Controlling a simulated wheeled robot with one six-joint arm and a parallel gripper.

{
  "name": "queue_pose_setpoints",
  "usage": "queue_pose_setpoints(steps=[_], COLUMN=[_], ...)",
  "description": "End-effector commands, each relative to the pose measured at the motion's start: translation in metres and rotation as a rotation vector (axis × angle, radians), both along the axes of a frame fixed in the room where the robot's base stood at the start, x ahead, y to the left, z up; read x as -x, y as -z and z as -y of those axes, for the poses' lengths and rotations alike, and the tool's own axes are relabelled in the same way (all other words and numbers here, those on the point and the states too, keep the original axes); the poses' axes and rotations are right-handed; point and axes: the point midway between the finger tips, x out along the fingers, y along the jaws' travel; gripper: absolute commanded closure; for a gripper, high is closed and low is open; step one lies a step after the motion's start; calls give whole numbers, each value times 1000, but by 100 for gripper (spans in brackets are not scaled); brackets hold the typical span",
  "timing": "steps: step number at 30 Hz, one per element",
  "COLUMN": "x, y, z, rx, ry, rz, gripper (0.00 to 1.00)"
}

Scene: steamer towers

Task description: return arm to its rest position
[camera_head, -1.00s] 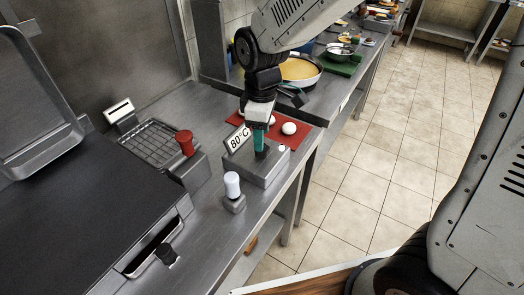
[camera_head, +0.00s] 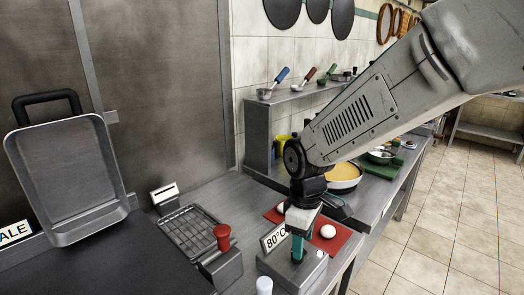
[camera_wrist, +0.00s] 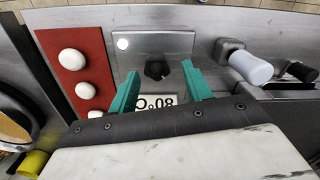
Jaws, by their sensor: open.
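My gripper (camera_head: 298,248) points down over a grey metal box (camera_head: 283,268) with an "80°C" label (camera_head: 270,238). In the wrist view its two teal fingers (camera_wrist: 159,74) are spread with no object held. A black knob (camera_wrist: 157,68) on top of the box (camera_wrist: 175,45) shows in the gap between the fingers. Whether the fingers touch it cannot be told. My arm reaches down from the upper right in the head view.
A red mat (camera_head: 345,236) with white round items lies beside the box. A red-topped knob (camera_head: 222,236) and a white-topped lever (camera_wrist: 250,66) stand nearby. A tray (camera_head: 70,180) stands left. A shelf with ladles (camera_head: 265,93) is behind. Floor at right is clear.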

Motion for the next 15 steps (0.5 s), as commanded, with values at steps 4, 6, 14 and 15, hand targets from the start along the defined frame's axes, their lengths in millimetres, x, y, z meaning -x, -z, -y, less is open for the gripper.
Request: queue_pose_setpoints(steps=[4, 6, 14, 15], x=[40, 55, 120, 132], y=[-14, -26, -75, -81], z=[25, 39, 95, 103], rx=[43, 52, 53, 50], ry=[216, 311, 673, 729], rz=[-64, -69, -41, -32], gripper=[51, 51, 51, 51])
